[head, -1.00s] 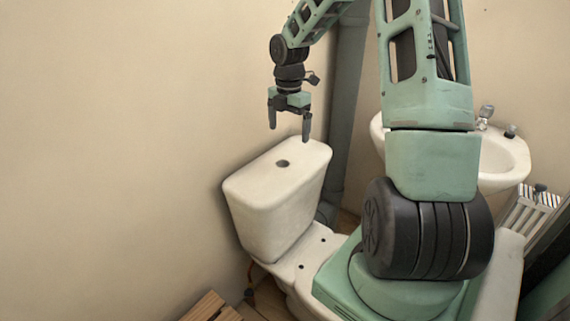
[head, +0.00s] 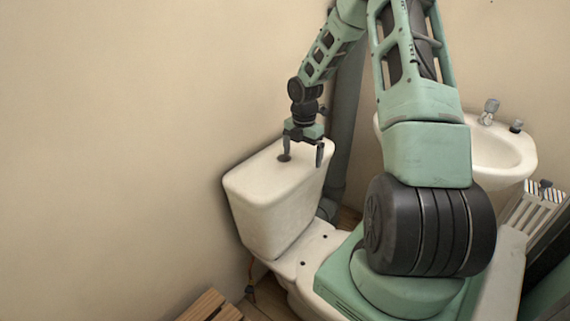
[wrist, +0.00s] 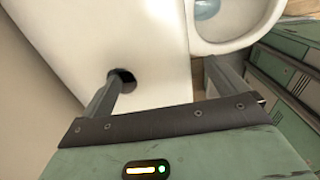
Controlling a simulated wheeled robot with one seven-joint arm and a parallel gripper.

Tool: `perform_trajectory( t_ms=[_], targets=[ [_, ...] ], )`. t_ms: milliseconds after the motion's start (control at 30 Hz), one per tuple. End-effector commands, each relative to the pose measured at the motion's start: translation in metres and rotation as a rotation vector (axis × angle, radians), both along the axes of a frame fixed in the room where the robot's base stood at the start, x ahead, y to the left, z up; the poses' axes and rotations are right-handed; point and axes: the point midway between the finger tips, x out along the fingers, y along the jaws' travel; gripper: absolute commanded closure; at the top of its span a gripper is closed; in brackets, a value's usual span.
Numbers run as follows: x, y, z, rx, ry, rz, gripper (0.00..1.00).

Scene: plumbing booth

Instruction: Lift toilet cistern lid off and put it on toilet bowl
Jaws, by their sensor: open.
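The white cistern lid (head: 250,182) lies flat on the cistern (head: 275,225), with a dark round hole in its top. It also fills much of the wrist view (wrist: 90,35). My gripper (head: 302,160) is open and empty, pointing down at the lid. In the wrist view my gripper (wrist: 163,73) has its left finger at the hole (wrist: 126,76) and its right finger past the lid's edge. I cannot tell whether either finger touches the lid. The toilet bowl (wrist: 232,47) stands in front of the cistern, open, with water inside; in the head view my base hides most of it.
A grey pipe (head: 346,110) runs vertically behind the cistern. A white sink (head: 505,165) with taps is on the right wall, and a white radiator (head: 530,215) is below it. Wooden slats (head: 207,307) lie at the bottom. The left wall is bare.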

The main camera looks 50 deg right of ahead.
Motion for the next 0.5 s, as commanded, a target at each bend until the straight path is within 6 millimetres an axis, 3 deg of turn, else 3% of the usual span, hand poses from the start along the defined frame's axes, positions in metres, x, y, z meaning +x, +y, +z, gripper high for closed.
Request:
perform_trajectory(
  t_ms=[300, 500],
  targets=[
    [-0.002, 0.013, -0.041, 0.002, 0.001, 0.001, 0.02],
    [-0.002, 0.012, -0.052, 0.000, -0.001, 0.001, 0.02]
  ],
)
